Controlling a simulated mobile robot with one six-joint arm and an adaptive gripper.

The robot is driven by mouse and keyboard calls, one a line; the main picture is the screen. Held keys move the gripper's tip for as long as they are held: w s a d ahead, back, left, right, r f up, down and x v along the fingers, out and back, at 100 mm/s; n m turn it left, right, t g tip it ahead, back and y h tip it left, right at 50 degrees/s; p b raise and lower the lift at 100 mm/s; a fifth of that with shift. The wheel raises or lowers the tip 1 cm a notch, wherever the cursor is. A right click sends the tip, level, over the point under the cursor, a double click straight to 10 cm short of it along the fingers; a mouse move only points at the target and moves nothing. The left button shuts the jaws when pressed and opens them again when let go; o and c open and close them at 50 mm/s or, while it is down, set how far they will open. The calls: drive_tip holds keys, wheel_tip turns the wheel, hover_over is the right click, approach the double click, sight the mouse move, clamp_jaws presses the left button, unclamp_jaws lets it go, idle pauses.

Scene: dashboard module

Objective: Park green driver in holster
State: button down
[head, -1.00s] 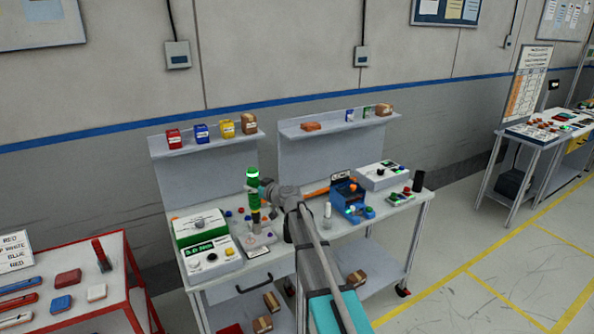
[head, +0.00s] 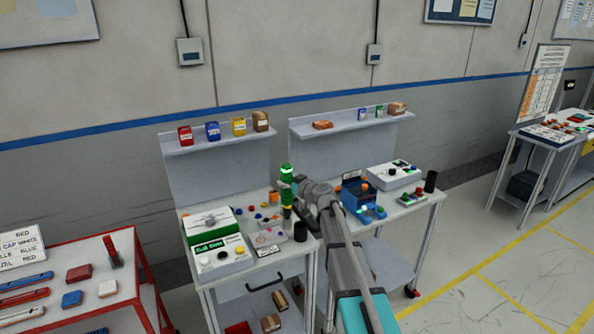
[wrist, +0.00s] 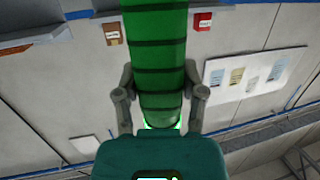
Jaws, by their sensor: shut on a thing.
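The green driver (head: 287,188) stands upright above the left workbench in the head view, with a bright green band near its top and a dark lower part. In the wrist view, the driver's ribbed green body (wrist: 158,45) runs up between the fingers of my gripper (wrist: 160,92), which is shut on it. In the head view my arm hides most of the gripper. A dark open-topped cylinder (head: 300,231), possibly the holster, stands on the bench just right of and below the driver. I cannot tell how far apart they are in depth.
A green and white control box (head: 220,250) stands left of the driver, with small coloured parts beside it. A blue fixture (head: 360,198), a white button box (head: 393,175) and another dark cylinder (head: 431,181) are to the right. A red cart (head: 145,280) stands at left.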

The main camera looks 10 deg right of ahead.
drive_tip(key=w+d+r+m+t+h+p, duration=0.1)
drive_tip(key=w+d+m+h, duration=0.1)
drive_tip(key=w+d, duration=0.4)
drive_tip(key=shift+w+d+m+t+h, duration=0.2)
drive_tip(key=shift+m+t+h, duration=0.15)
drive_tip(key=shift+h, duration=0.45)
drive_tip(key=shift+r, duration=0.1)
drive_tip(key=shift+w+f, duration=0.1)
drive_tip(key=shift+f, duration=0.1)
wheel_tip(320, 180, down, 11)
drive_tip(key=b, duration=1.1)
drive_tip(key=shift+f, duration=0.15)
idle(0.3)
drive_tip(key=shift+f+b, duration=0.65)
drive_tip(key=shift+b, duration=0.2)
idle(1.6)
drive_tip(key=shift+c, duration=0.5)
unclamp_jaws()
